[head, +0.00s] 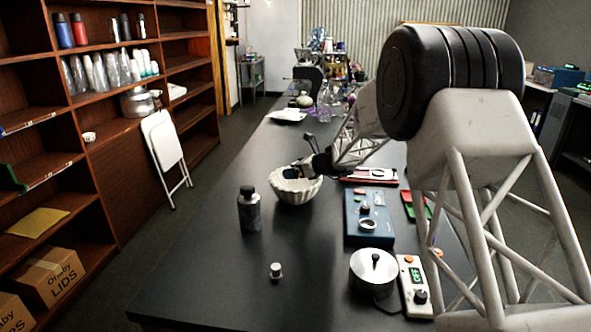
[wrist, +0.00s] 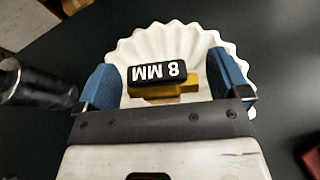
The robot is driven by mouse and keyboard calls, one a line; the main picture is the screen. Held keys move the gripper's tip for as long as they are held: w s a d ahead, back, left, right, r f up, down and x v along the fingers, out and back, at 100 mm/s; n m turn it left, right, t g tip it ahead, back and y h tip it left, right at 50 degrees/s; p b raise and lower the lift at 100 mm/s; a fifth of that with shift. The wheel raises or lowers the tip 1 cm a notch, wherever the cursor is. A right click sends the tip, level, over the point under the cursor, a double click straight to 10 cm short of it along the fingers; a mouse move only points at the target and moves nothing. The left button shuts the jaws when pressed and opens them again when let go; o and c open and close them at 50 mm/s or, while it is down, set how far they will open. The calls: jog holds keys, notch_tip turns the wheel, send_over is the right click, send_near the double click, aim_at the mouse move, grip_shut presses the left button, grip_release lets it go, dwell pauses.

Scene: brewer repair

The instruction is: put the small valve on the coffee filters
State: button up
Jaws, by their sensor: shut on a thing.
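The coffee filters (head: 297,193) are a white, fluted, bowl-shaped stack on the black table. In the wrist view the filters (wrist: 165,42) lie beneath and beyond my fingers. The small valve (wrist: 170,90) is brass with a black handle marked "8 MM". It sits between the blue fingers of my gripper (wrist: 166,80), which is shut on it, over the near part of the filters. In the head view my gripper (head: 306,171) is at the filters' right rim and the valve is hard to make out. I cannot tell whether the valve touches the paper.
A dark bottle (head: 249,210) stands close left of the filters. A small white-topped piece (head: 276,271) is nearer the front. A blue device (head: 368,216), a metal pot (head: 373,272) and a keypad box (head: 414,284) stand at right. The front left table is clear.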

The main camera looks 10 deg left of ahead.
dwell(0.3)
jog(key=o, duration=0.6)
jog(key=shift+f, duration=0.1)
jog(key=shift+o, duration=0.2)
jog(key=shift+s+d+r, duration=0.1)
jog(key=shift+d+r, duration=0.2)
jog(key=v, duration=1.1)
jog(key=shift+d, duration=0.15)
jog(key=shift+s, duration=0.15)
